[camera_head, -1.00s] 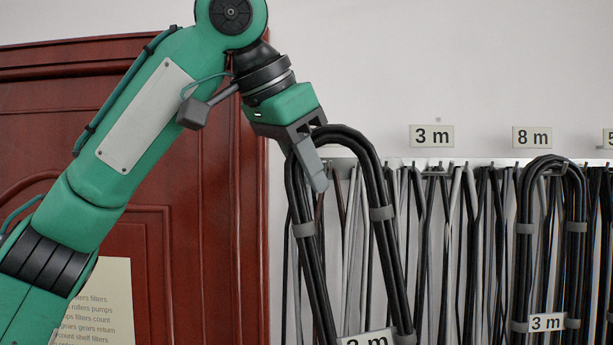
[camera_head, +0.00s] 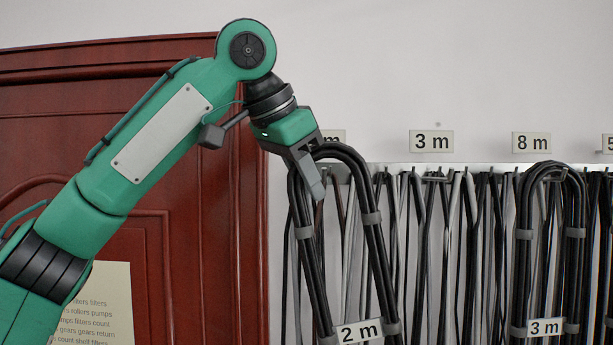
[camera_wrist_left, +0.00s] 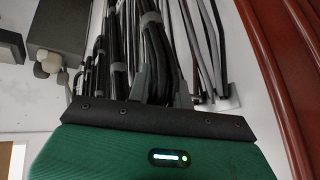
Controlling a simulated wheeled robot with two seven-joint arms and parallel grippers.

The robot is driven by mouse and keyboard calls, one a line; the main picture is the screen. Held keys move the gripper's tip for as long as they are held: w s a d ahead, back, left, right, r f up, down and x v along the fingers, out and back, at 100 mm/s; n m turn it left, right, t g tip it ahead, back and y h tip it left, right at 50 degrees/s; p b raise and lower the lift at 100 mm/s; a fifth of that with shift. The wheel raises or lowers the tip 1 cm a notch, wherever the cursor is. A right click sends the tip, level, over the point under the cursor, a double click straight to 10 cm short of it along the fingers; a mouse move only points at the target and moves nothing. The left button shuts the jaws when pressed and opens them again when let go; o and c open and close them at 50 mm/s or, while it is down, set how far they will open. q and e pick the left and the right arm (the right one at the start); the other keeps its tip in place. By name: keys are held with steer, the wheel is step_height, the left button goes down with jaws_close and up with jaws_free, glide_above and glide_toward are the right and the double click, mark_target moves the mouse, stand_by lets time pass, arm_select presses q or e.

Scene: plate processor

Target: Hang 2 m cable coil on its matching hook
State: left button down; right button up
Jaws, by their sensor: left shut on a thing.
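The 2 m cable coil (camera_head: 374,240) is a long black loop with grey ties and a "2 m" tag (camera_head: 360,331). My left gripper (camera_head: 315,188) is shut on its upper left part, and the coil hangs down in front of the rack. In the left wrist view the black strands (camera_wrist_left: 158,45) run between the fingers. A wall sign (camera_head: 333,137) behind the coil's top is mostly covered; only its "m" shows. Any hook below it is hidden, so I cannot tell whether the coil touches one. My right gripper is not in view.
A metal rail (camera_head: 400,167) carries many loose cables. The hook (camera_head: 435,179) under the "3 m" sign (camera_head: 431,141) holds no coil. A coil tagged "3 m" (camera_head: 576,215) hangs under the "8 m" sign (camera_head: 531,142). A red door (camera_head: 190,250) is at left.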

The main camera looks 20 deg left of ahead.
arm_select(q)
steer(key=w, duration=0.1)
steer(key=w+f, duration=0.1)
steer(key=w+a+f, duration=0.1)
steer(key=w, duration=0.1)
steer(key=shift+f, duration=0.1)
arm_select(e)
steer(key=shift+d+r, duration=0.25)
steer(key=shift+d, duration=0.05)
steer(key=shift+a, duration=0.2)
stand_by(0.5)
